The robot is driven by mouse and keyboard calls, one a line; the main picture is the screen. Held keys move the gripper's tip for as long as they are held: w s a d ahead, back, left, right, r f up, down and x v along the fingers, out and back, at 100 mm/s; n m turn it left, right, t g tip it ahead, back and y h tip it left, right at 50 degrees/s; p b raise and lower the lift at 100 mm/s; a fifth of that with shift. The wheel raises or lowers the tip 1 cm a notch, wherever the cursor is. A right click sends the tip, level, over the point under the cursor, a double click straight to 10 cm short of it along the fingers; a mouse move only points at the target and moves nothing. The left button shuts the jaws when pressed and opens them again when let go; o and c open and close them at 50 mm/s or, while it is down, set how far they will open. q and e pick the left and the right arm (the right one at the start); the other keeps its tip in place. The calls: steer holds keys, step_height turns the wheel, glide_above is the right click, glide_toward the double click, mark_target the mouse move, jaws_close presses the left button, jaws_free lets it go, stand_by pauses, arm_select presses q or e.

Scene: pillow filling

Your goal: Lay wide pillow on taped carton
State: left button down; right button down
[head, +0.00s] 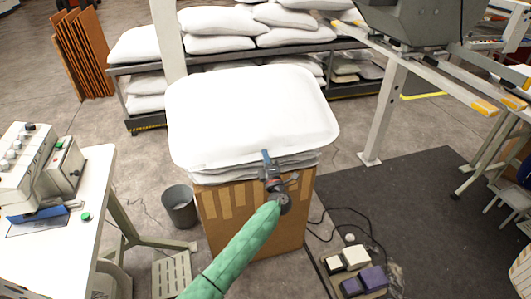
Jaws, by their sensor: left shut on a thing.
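The wide white pillow (250,110) is above the taped carton (230,215), over other thin white layers that show at its front edge. It covers the carton's top, and I cannot tell how firmly it rests there. The carton is brown with tan tape strips on its front. My left gripper (267,160), on the green-sleeved arm, is shut on the pillow's near edge, right of its middle. The fingertips are partly hidden against the fabric. My right gripper is not in view.
A rack (135,122) with several white pillows stands behind. A white worktable (75,235) with a machine is at left, beside a grey bin (179,206). A metal frame post (385,115) stands at right. Foot pedals (350,258) and cables lie on the floor front right.

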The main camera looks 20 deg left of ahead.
arm_select(q)
steer(key=shift+f+g+h+p, duration=0.3)
steer(key=shift+f+p, duration=0.05)
steer(key=shift+p, duration=0.65)
steer(key=shift+f+g+h+p, duration=0.25)
steer(key=shift+f+g+h, duration=0.3)
steer(key=shift+f, duration=0.9)
steer(key=shift+f+g+h+p, duration=0.3)
steer(key=shift+f+g, duration=0.45)
steer(key=shift+f, duration=0.65)
steer(key=c, duration=1.3)
jaws_free()
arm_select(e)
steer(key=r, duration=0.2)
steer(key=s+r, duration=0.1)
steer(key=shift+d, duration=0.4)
arm_select(q)
steer(key=o, duration=0.5)
steer(key=shift+o, duration=0.2)
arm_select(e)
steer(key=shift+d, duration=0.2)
arm_select(q)
steer(key=shift+f, duration=0.1)
